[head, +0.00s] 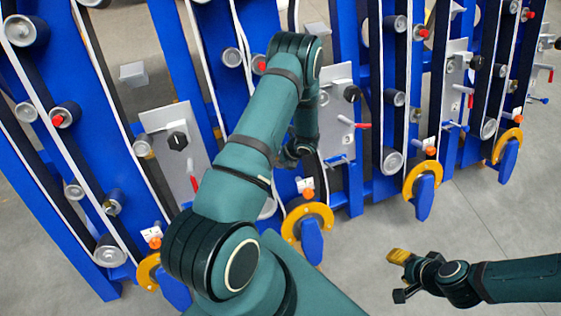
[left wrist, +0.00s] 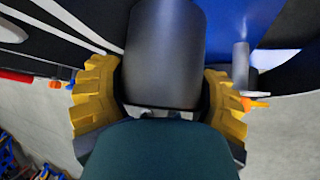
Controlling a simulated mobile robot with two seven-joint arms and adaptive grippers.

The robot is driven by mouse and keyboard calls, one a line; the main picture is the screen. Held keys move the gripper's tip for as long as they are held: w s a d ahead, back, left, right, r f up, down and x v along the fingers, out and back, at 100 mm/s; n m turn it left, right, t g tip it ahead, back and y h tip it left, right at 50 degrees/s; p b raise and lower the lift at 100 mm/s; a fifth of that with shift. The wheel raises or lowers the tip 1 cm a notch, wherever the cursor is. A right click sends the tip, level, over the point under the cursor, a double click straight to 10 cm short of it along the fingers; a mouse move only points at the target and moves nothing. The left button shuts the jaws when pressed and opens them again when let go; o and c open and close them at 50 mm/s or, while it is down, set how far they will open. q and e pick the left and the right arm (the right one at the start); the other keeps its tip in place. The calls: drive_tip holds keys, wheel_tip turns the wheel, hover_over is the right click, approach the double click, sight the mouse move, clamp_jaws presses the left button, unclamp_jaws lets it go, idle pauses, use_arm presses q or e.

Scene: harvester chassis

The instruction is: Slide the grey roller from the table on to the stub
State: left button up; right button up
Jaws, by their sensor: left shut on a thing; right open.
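The dark grey roller (left wrist: 165,60) fills the upper middle of the left wrist view. My left gripper (left wrist: 160,95) is shut on it, with a yellow ribbed finger on each side. In the head view my left arm reaches to the blue chassis, and its gripper (head: 292,155) is mostly hidden behind the arm. I cannot make out the roller there. A bare grey pin (left wrist: 240,65) stands right of the roller, apart from it; I cannot tell whether it is the stub. My right gripper (head: 399,275) is open and empty over the floor at lower right.
The blue chassis (head: 368,110) crosses the view, with belts, several mounted rollers and red-tipped levers. Grey plates with black knobs (head: 178,140) are fixed to it. Yellow rings (head: 307,222) stand along its foot. The floor (head: 480,230) at right is clear. No table shows.

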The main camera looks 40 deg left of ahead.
use_arm(q)
drive_tip(key=o, duration=1.3)
drive_tip(key=shift+r, duration=0.1)
drive_tip(key=v, duration=1.2)
drive_tip(key=shift+d, duration=0.1)
